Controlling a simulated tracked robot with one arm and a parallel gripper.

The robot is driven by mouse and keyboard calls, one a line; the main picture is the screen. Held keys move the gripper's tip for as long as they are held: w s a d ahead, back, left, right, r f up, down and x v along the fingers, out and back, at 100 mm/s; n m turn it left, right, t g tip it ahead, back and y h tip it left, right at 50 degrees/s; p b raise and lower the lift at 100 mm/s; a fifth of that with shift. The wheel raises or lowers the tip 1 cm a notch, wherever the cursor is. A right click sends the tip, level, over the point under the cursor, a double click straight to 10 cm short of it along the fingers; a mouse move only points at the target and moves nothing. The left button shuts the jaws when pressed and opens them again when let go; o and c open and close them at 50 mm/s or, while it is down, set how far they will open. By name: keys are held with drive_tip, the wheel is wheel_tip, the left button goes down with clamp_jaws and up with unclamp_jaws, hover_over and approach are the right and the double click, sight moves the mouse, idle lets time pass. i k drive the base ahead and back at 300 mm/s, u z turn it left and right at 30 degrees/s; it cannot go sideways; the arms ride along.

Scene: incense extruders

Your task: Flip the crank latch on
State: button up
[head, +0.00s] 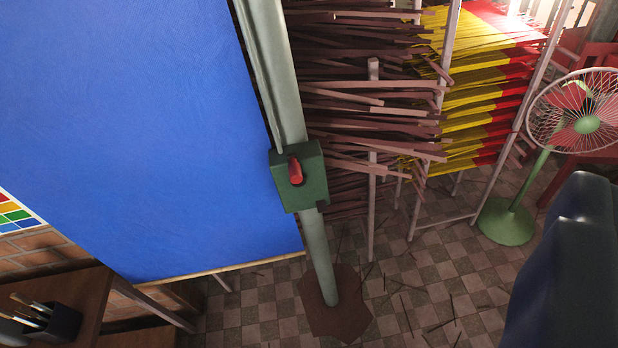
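The crank latch is a green box (312,180) fixed on a pale green upright post (318,255), near the middle of the head view. A short red handle (295,170) sticks out of its front face. It points toward the camera and slightly up. A smooth dark blue-black part, apparently mine, fills the lower right corner. It stands well to the right of the latch and does not touch it. No fingertips show, so I cannot see whether my gripper is open or shut.
A large blue panel (140,120) stands left of the post. Behind it, racks hold brown sticks (360,100) and yellow and red sticks (480,90). A green fan (587,124) stands at right. A wooden table (85,305) with a dark brush holder (58,322) is lower left. Loose sticks litter the checkered floor.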

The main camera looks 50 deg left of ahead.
sight(322, 206)
drive_tip(key=z, duration=0.9)
drive_tip(key=k, duration=1.05)
drive_tip(key=u, duration=1.3)
drive_tip(key=i, duration=0.9)
drive_tip(key=u, duration=0.05)
